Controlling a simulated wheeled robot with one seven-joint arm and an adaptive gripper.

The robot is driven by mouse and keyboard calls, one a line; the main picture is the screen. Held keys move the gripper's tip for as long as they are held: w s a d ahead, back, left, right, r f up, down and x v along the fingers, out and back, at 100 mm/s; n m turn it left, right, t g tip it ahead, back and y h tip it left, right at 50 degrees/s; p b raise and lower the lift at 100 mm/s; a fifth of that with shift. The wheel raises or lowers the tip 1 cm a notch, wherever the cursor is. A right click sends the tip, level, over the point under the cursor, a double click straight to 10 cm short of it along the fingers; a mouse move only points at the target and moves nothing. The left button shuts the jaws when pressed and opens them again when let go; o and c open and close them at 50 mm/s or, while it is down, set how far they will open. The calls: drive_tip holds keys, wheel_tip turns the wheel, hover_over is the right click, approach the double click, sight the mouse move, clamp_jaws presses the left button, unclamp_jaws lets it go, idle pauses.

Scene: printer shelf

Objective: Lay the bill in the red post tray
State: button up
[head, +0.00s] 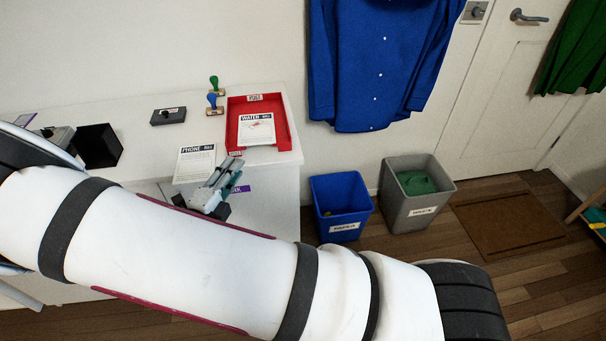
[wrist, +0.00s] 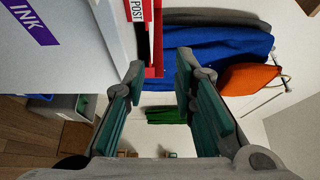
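A white sheet headed PHONE BILL (head: 195,163) lies on the white shelf top at its front edge. The red post tray (head: 286,128) is to its right and farther back; a sheet headed WATER BILL (head: 256,129) lies in it. My gripper (head: 232,170) is at the shelf's front edge, just right of the phone bill's lower end. In the wrist view my gripper (wrist: 160,74) has its green-padded fingers apart, with no sheet clearly between them. The tray's red side (wrist: 154,40) and POST label show beyond the fingertips. Whether the gripper touches the phone bill cannot be told.
Two stamps (head: 212,103) and a dark ink pad (head: 168,116) stand behind the phone bill. A black box (head: 97,146) is at the left. A purple INK label (wrist: 32,20) marks the front below. Blue (head: 340,204) and grey bins (head: 418,196) stand on the floor at right.

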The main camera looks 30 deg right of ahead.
drive_tip(key=s+d+r+m+g+y, duration=0.3)
drive_tip(key=s+d+r+m+g, duration=1.1)
drive_tip(key=m, duration=0.9)
drive_tip(key=s+a+r+m+t+y, duration=0.2)
drive_tip(key=s+m+y, duration=0.3)
drive_tip(key=s+m, duration=0.4)
drive_tip(key=s+a+r+m+t+y, duration=0.2)
drive_tip(key=s+r+m+y, duration=0.3)
drive_tip(key=s+m, duration=0.5)
drive_tip(key=a+m, duration=0.1)
drive_tip(key=m, duration=0.1)
drive_tip(key=shift+r+m, duration=0.2)
drive_tip(key=shift+m, duration=0.2)
drive_tip(key=shift+s, duration=0.1)
wheel_tip(320, 180, up, 10)
drive_tip(key=t+p, duration=0.1)
drive_tip(key=p, duration=0.7)
drive_tip(key=shift+f+t, duration=0.15)
drive_tip(key=shift+t, duration=0.25)
